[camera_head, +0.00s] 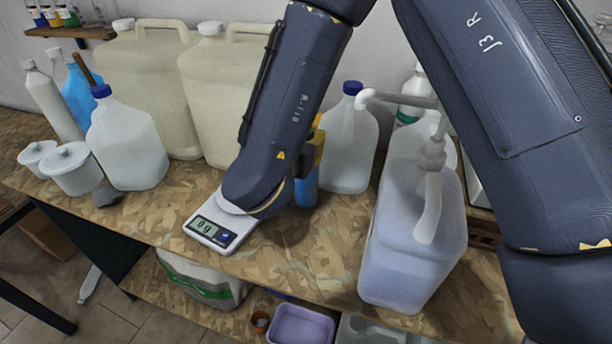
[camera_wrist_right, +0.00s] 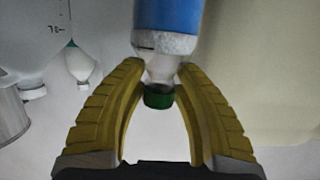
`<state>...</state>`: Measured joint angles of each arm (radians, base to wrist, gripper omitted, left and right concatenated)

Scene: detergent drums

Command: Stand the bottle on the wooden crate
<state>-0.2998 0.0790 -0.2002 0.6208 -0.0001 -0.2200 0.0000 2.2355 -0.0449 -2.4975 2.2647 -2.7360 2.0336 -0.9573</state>
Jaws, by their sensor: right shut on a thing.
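The bottle has a blue label and green cap; in the right wrist view the bottle (camera_wrist_right: 167,18) shows upside down. The yellow fingers of my right gripper (camera_wrist_right: 161,72) are shut around its neck. In the head view my right gripper (camera_head: 319,145) is mostly hidden behind my forearm. Only a blue part of the bottle (camera_head: 308,190) shows below it, and I cannot tell whether its base touches the bench. Brown slats of what looks like the wooden crate (camera_head: 485,229) show at the right, mostly hidden by a large jug and my arm. My left gripper is out of view.
A white digital scale (camera_head: 221,231) lies by the bench's front edge, close to my forearm. A large pump jug (camera_head: 412,245) stands between the bottle and the crate. A blue-capped jug (camera_head: 349,145) and large cream drums (camera_head: 148,85) stand behind. Front-middle bench (camera_head: 310,245) is clear.

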